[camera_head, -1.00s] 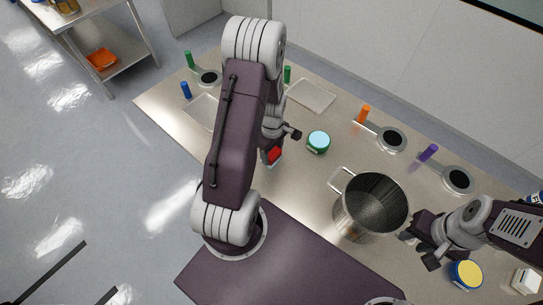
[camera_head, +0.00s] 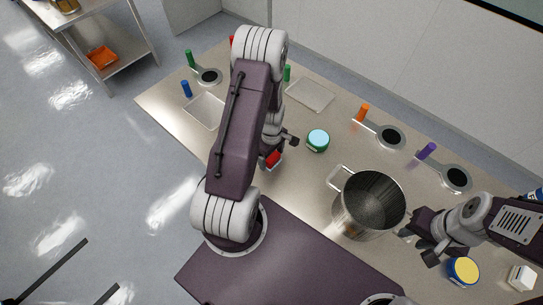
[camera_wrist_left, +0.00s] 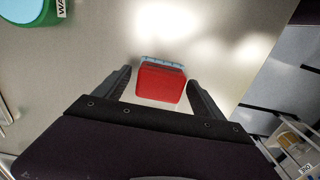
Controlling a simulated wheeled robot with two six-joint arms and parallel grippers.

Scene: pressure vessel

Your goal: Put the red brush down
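The red brush (camera_head: 273,159) is a red block with a light blue bristle edge. It sits between the fingers of my left gripper (camera_head: 277,153), low over or on the steel table; I cannot tell if it touches. My left arm hides part of the gripper in the head view. My right gripper (camera_head: 418,247) is open and empty, just right of the pot.
The steel table (camera_head: 300,190) is bare around the brush. A green jar with light blue lid (camera_head: 318,140) stands right of it. A steel pot (camera_head: 369,204) stands further right. Flat trays (camera_head: 310,94), coloured handles and a yellow-lidded jar (camera_head: 463,271) are also on the table.

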